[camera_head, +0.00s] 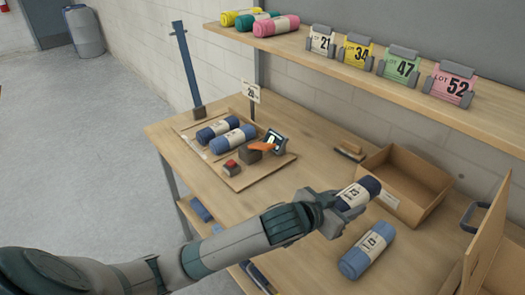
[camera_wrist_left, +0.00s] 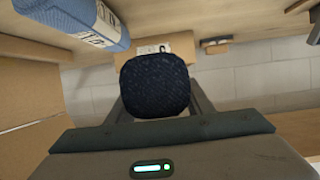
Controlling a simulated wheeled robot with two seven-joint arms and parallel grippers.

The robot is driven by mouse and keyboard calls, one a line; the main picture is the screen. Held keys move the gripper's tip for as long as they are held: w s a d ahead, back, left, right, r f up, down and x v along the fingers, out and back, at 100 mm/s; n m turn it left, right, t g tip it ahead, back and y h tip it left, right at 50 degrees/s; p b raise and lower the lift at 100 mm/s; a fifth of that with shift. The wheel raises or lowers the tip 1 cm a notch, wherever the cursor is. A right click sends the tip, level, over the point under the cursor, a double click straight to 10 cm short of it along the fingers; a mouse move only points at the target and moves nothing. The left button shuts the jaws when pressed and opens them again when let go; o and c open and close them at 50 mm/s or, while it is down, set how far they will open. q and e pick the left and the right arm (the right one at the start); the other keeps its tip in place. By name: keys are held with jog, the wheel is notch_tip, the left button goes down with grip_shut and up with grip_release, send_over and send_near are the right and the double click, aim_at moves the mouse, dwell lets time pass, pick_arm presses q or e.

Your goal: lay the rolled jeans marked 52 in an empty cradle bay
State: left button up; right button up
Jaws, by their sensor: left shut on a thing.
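My left gripper (camera_head: 338,210) is shut on a dark blue rolled jeans (camera_head: 366,186) with a pale paper band, held above the table. The number on its band is too small to read. In the left wrist view the dark roll (camera_wrist_left: 155,84) shows end-on between the jaws. A lighter blue roll (camera_head: 367,251) lies on the table in front of the gripper. A cradle board (camera_head: 225,171) at the table's left holds a dark blue roll (camera_head: 217,130) and a mid-blue roll (camera_head: 233,139) side by side. Its bay edges are hard to make out. My right gripper is not seen.
An open cardboard box (camera_head: 405,184) is right of the gripper. A shelf (camera_head: 380,82) with number cards overhangs the back.

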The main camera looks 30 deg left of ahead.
pick_arm(q)
jog(key=shift+r, duration=0.15)
dwell(0.3)
jog(key=a+r+n+t+y+b, duration=0.1)
jog(key=a+r+n+y+b, duration=0.3)
jog(key=a+r, duration=0.8)
jog(key=shift+w+r+n+y, duration=0.15)
jog(key=shift+r+n+y, duration=0.15)
jog(key=shift+r+y, duration=0.55)
jog(key=shift+r, duration=0.1)
